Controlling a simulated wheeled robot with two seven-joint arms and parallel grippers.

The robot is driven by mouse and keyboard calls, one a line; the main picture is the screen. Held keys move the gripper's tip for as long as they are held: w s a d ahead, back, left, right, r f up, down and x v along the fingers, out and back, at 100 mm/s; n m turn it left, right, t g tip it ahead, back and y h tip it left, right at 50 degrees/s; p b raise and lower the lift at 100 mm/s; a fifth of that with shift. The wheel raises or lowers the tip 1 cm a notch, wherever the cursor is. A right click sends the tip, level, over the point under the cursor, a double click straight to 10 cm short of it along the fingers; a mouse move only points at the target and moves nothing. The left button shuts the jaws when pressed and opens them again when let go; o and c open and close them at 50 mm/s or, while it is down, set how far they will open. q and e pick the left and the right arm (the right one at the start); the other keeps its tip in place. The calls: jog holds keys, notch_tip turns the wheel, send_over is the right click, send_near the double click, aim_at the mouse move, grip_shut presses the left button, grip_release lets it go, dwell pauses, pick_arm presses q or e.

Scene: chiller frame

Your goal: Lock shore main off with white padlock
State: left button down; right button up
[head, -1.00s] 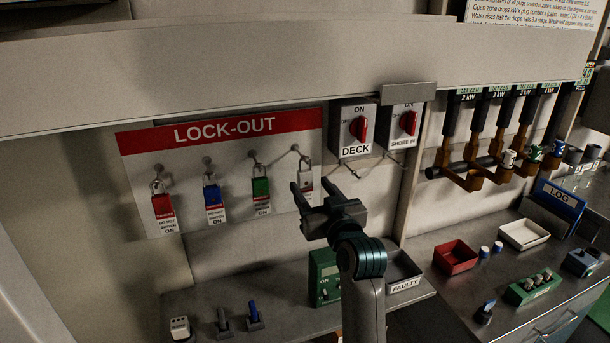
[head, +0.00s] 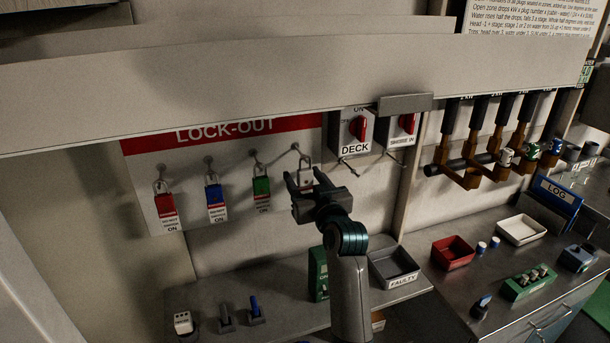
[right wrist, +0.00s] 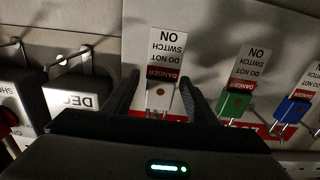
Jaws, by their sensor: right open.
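The white padlock (head: 305,176) hangs on the right-most hook of the lock-out board, partly hidden behind my right gripper (head: 303,184). In the right wrist view the white padlock (right wrist: 161,92) shows upside down between the two open fingers (right wrist: 158,95), with its red DANGER band and tag. I cannot tell whether a finger touches it. The shore switch (head: 401,130) with its red knob is right of the DECK switch, its top hidden by the beam. It shows partly at the left edge of the right wrist view (right wrist: 16,125). My left gripper is out of view.
Green (head: 261,188), blue (head: 214,198) and red (head: 166,208) padlocks hang left of the white one. The DECK switch (head: 352,132) is right of it. A pale beam (head: 250,85) crosses above. A FAULTY tray (head: 396,268) sits on the shelf below.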

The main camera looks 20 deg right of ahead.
jog(key=w+p, duration=0.1)
jog(key=w, duration=0.2)
jog(key=shift+f, duration=0.1)
jog(key=shift+c, duration=0.7)
jog(key=c, duration=1.1)
jog(key=shift+c, duration=0.2)
